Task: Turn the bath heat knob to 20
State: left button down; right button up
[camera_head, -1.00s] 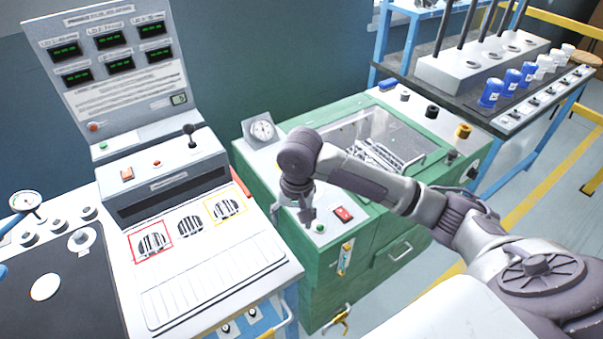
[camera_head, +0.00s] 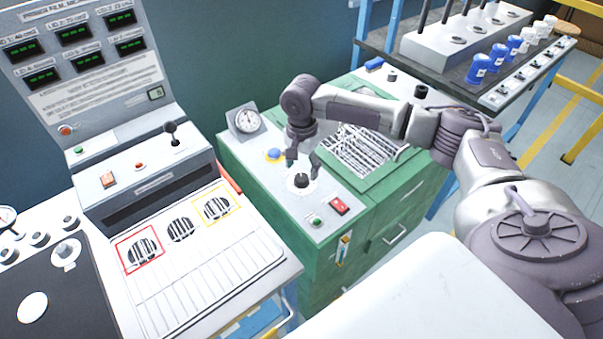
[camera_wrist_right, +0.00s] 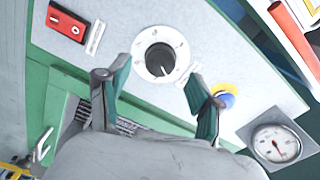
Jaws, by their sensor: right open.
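The bath heat knob (camera_head: 301,180) is a black knob on a round white dial on the panel of the green bath cabinet. In the right wrist view the knob (camera_wrist_right: 159,59) lies ahead of and between the fingers, with marks around its white dial that are too small to read. My right gripper (camera_head: 302,160) is open just above the knob. In the right wrist view my right gripper (camera_wrist_right: 155,85) has its fingers spread apart and empty, and I see no contact with the knob. My left gripper is not in view.
A red rocker switch (camera_head: 340,206) and a green button (camera_head: 315,220) sit near the knob. A blue button with a yellow base (camera_head: 274,155) and a dial gauge (camera_head: 245,120) stand behind it. The mesh-filled bath opening (camera_head: 362,152) lies to the right.

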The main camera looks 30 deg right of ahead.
aim_at(302, 177)
notch_tip(302, 177, down, 2)
jog(key=shift+f, duration=0.85)
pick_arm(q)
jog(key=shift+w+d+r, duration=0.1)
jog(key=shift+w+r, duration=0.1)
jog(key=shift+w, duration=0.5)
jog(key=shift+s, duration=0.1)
